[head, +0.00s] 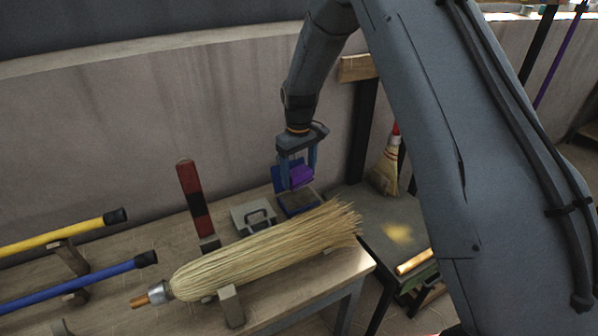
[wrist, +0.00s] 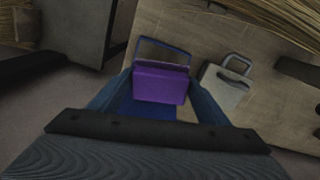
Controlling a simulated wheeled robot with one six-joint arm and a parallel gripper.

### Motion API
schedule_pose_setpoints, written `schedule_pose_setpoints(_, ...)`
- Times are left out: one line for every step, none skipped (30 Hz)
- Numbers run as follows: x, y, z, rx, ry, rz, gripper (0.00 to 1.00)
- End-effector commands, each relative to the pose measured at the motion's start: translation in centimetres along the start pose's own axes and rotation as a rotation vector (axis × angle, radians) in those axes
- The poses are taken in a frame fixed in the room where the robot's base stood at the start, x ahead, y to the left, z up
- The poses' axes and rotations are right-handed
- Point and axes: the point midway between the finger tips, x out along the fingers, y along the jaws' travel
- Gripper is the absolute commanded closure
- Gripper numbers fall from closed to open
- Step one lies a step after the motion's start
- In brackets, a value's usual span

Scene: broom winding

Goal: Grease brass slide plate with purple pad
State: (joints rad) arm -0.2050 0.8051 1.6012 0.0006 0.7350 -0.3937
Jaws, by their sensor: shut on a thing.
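My gripper (head: 297,170) is shut on a purple pad (head: 300,177), which also shows between the fingers in the wrist view (wrist: 161,85). It holds the pad above an open blue box (head: 297,210) at the right end of the bench. The box's blue lid stands up behind the pad. I cannot tell whether the pad touches the box. A brass-coloured bar (head: 414,262) lies at the edge of the dark grey table to the right, apart from my gripper. I cannot tell for sure whether it is the brass slide plate.
A grey box with a handle (head: 253,217) sits left of the blue box. A large straw broom head (head: 262,252) lies in front on the wooden bench (head: 130,255). A red and black upright (head: 191,195) stands behind. The dark table (head: 375,212) has bare room on top.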

Motion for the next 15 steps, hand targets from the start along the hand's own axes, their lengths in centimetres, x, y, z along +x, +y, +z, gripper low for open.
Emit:
schedule_pose_setpoints(0.2,0.0,0.0,0.0,0.0,0.0,0.48)
schedule_pose_setpoints(0.3,0.0,0.0,0.0,0.0,0.0,0.48)
schedule_pose_setpoints(0.5,0.0,0.0,0.0,0.0,0.0,0.48)
schedule_pose_setpoints(0.6,0.0,0.0,0.0,0.0,0.0,0.48)
schedule_pose_setpoints(0.8,0.1,0.0,0.001,0.0,0.0,0.48)
schedule_pose_setpoints(1.1,0.1,0.0,0.001,0.0,0.0,0.48)
schedule_pose_setpoints(1.3,0.1,0.0,0.001,0.0,0.0,0.48)
schedule_pose_setpoints(1.6,0.1,0.0,0.002,0.0,0.0,0.48)
schedule_pose_setpoints(2.0,0.1,0.0,0.002,0.0,0.0,0.48)
schedule_pose_setpoints(2.2,0.1,0.0,0.001,0.0,0.0,0.48)
schedule_pose_setpoints(2.5,0.1,0.0,0.002,-0.001,0.0,0.48)
schedule_pose_setpoints(3.0,0.1,0.0,0.001,-0.001,0.0,0.48)
schedule_pose_setpoints(3.3,0.1,0.0,0.001,-0.001,-0.001,0.48)
schedule_pose_setpoints(3.6,0.1,0.0,0.001,-0.001,-0.001,0.48)
schedule_pose_setpoints(4.0,0.1,0.0,0.001,-0.001,0.0,0.48)
